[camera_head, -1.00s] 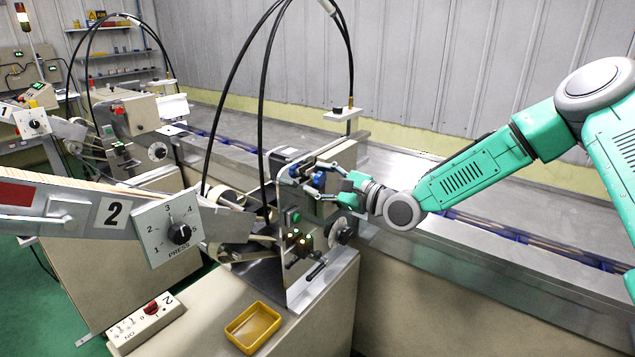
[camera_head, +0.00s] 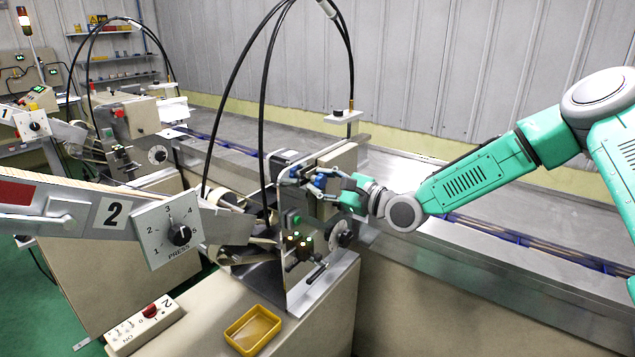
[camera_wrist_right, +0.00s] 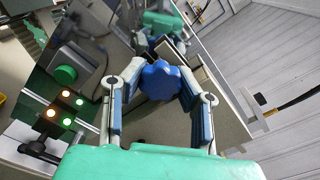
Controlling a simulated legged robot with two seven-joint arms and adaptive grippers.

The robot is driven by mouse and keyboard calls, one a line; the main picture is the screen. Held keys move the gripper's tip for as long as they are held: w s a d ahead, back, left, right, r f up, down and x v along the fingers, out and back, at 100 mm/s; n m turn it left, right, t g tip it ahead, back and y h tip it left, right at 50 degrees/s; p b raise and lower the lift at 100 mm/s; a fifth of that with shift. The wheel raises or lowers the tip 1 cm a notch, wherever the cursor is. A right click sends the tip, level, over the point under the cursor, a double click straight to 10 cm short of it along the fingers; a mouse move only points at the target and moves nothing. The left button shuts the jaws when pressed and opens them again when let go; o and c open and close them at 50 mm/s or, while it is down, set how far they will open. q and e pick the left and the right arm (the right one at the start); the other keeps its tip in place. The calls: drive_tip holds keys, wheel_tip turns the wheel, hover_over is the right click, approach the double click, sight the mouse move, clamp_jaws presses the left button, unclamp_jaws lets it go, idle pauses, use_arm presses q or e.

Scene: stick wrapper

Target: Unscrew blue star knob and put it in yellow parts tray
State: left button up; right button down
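The blue star knob (camera_head: 319,182) sits on the upper front of the machine marked 2. It also shows in the right wrist view (camera_wrist_right: 160,80), between the two fingers. My right gripper (camera_head: 322,181) reaches in from the right, and its fingers close in on both sides of the knob. In the right wrist view the right gripper's fingertips (camera_wrist_right: 161,70) bend inward against the knob's sides. The knob's stem is hidden. The yellow parts tray (camera_head: 253,345) stands on the bench below the machine and looks empty. My left gripper is out of view.
A green button (camera_wrist_right: 65,74) and lit indicators are close to the right gripper. A dial box (camera_head: 168,228) juts out at the left front. Black cables (camera_head: 265,90) arch above the machine. A switch box (camera_head: 145,325) lies left of the tray. A metal conveyor (camera_head: 520,240) runs behind.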

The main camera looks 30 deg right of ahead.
drive_tip(key=shift+d, duration=0.2)
drive_tip(key=n, duration=0.6)
drive_tip(key=shift+n+b, duration=0.3)
drive_tip(key=shift+n, duration=0.1)
drive_tip(key=n, duration=0.6)
drive_tip(key=shift+n+b, duration=0.35)
drive_tip(key=shift+n, duration=0.05)
drive_tip(key=n+b, duration=0.1)
drive_tip(key=n, duration=0.4)
drive_tip(key=shift+a, duration=0.1)
drive_tip(key=n+b, duration=0.1)
drive_tip(key=n, duration=0.3)
drive_tip(key=shift+f, duration=0.1)
